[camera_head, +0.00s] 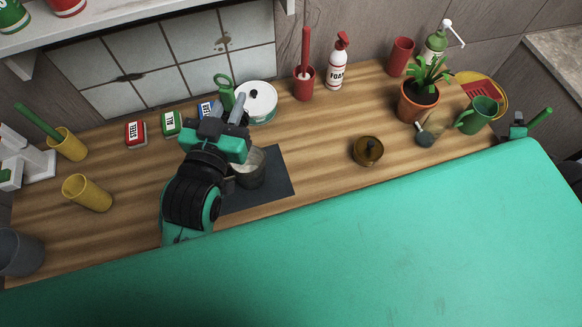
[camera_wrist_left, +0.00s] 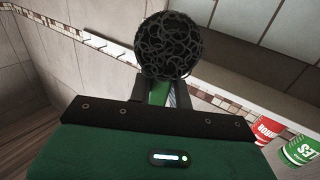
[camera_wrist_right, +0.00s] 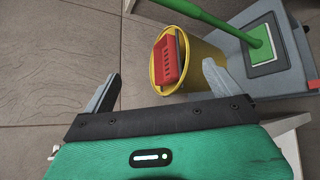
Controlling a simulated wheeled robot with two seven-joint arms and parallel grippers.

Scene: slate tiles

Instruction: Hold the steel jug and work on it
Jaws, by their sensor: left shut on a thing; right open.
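A grey metal vessel, apparently the steel jug (camera_head: 251,172), stands on a dark mat (camera_head: 275,182) on the wooden counter. Its inside looks pale, and my left arm hides its left part. My left gripper (camera_head: 238,112) is above and behind it, shut on a green-handled scrubber. The handle (camera_head: 224,90) with its loop end shows in the head view. The scrubber's round dark wire-mesh head (camera_wrist_left: 168,46) shows in the left wrist view; in the head view I cannot make it out. My right gripper (camera_wrist_right: 160,85) is open and empty, away from the jug.
Small boxes, including a red one (camera_head: 136,133) and a green one (camera_head: 171,123), stand behind my left arm. A yellow bucket (camera_wrist_right: 195,60) is below my right gripper.

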